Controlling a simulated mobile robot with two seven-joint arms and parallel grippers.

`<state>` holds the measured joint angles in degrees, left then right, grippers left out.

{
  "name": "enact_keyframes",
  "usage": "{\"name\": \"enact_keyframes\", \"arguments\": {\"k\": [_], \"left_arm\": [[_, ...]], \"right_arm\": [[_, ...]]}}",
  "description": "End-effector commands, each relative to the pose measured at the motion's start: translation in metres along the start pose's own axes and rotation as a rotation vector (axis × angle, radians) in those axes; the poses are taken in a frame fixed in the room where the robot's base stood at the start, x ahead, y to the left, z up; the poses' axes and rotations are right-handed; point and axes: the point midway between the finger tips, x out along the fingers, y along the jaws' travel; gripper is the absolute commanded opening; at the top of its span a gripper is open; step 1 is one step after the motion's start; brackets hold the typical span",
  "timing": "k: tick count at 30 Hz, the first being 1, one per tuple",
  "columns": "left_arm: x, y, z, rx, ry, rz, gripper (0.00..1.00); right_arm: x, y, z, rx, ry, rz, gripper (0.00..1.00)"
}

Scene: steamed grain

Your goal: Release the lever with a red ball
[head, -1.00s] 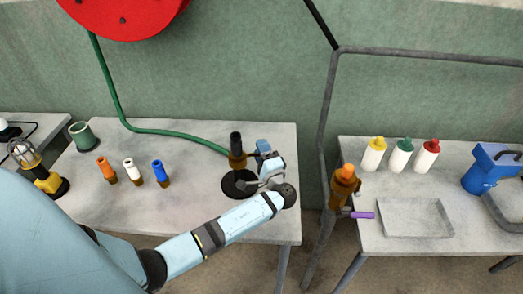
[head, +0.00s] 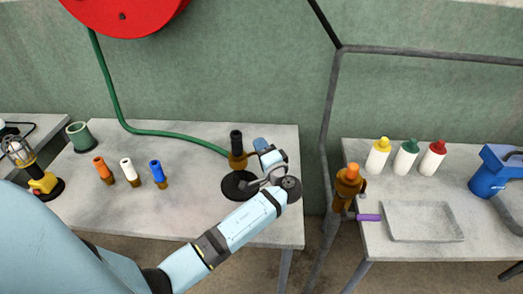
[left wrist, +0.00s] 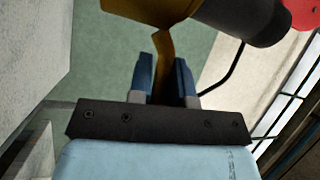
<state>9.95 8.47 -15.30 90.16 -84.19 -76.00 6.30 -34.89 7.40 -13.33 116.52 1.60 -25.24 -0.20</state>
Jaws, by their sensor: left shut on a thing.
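A brass fitting (head: 238,161) with a black top stands on a round black base (head: 236,188) on the left table, joined to the green hose. My left gripper (head: 261,151) is at its right side. In the left wrist view, a thin brass-coloured lever (left wrist: 165,50) runs down from the fitting between the blue fingers of my left gripper (left wrist: 163,78), which are shut on it. No red ball can be made out on this lever; its end is hidden between the fingers. My right gripper is not in view.
Orange, white and blue nozzles (head: 129,171) stand left on the table, near a lamp (head: 42,182) and green cup (head: 80,135). The right table holds bottles (head: 405,157) and a tray (head: 424,236).

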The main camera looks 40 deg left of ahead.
Motion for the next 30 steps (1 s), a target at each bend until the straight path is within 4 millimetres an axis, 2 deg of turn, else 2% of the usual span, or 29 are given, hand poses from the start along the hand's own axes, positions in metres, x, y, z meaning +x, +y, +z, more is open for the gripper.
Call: {"name": "enact_keyframes", "arguments": {"k": [2, 3, 6, 17, 20, 30], "left_arm": [[0.000, 0.000, 0.000, -0.001, 0.000, 0.001, 0.00], [0.000, 0.000, 0.000, -0.001, 0.000, 0.001, 0.25], [0.000, 0.000, 0.000, -0.001, 0.000, 0.001, 0.44], [-0.006, 0.001, 0.000, 0.000, 0.001, 0.001, 0.44], [-0.019, 0.002, 0.000, -0.001, 0.001, 0.002, 0.44], [-0.096, 0.002, 0.000, -0.001, 0.001, 0.004, 0.44]], "right_arm": [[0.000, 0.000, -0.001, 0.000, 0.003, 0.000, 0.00], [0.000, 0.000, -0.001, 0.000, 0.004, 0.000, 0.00], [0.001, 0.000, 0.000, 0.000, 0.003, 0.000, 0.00], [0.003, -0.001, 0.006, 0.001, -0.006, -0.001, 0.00], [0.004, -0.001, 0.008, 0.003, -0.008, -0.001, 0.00], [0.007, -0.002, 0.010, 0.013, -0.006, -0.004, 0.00]]}}
